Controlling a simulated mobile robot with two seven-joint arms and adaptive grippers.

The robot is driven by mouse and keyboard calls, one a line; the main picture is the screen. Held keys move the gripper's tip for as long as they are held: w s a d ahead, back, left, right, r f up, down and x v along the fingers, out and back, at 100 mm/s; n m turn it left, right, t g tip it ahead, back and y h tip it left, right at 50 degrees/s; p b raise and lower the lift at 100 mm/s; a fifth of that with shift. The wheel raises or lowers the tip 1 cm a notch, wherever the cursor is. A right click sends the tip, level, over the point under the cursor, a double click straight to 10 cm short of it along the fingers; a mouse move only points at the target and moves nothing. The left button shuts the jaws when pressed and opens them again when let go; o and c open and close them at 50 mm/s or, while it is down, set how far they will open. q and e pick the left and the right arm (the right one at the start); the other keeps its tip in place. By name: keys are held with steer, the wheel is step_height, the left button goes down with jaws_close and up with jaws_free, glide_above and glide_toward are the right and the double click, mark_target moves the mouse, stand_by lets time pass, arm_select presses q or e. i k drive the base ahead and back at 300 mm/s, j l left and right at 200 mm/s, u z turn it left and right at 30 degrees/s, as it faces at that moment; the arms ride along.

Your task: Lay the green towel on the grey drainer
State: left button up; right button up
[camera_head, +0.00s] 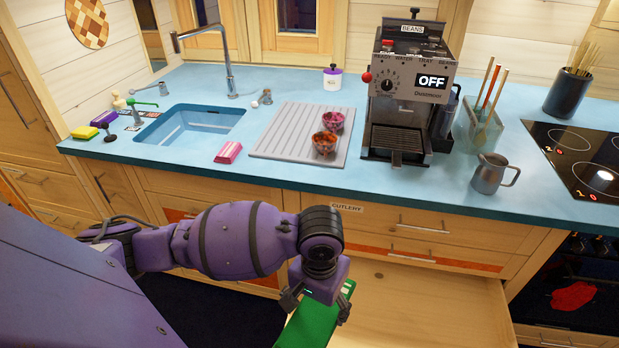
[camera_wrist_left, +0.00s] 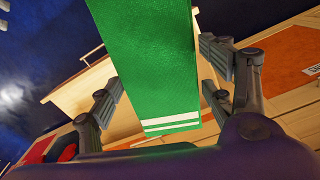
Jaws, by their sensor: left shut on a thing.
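The green towel (camera_head: 308,328) hangs from my left gripper (camera_head: 316,306), below the counter edge and beside the open drawer. In the left wrist view the towel (camera_wrist_left: 150,60) is a long green strip with white stripes near one end, between the fingers of the gripper (camera_wrist_left: 160,92). The gripper is shut on it. The towel's lower part is cut off by the bottom of the head view. The grey drainer (camera_head: 275,138) lies flat on the blue counter, right of the sink.
A coffee machine (camera_head: 408,95) stands just right of the drainer. A pink-and-white block (camera_head: 228,152) lies to its left, beside the sink (camera_head: 190,125). A white jar (camera_head: 332,78) stands behind. An open, empty-looking drawer (camera_head: 430,305) juts out below the counter.

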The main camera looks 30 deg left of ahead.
mark_target(282, 137)
steer(key=j+z, duration=0.2)
steer(key=j, duration=0.65)
steer(key=j+z, duration=0.2)
steer(key=j, duration=0.65)
steer(key=j+z, duration=0.25)
steer(key=j, duration=0.55)
steer(key=k, duration=0.05)
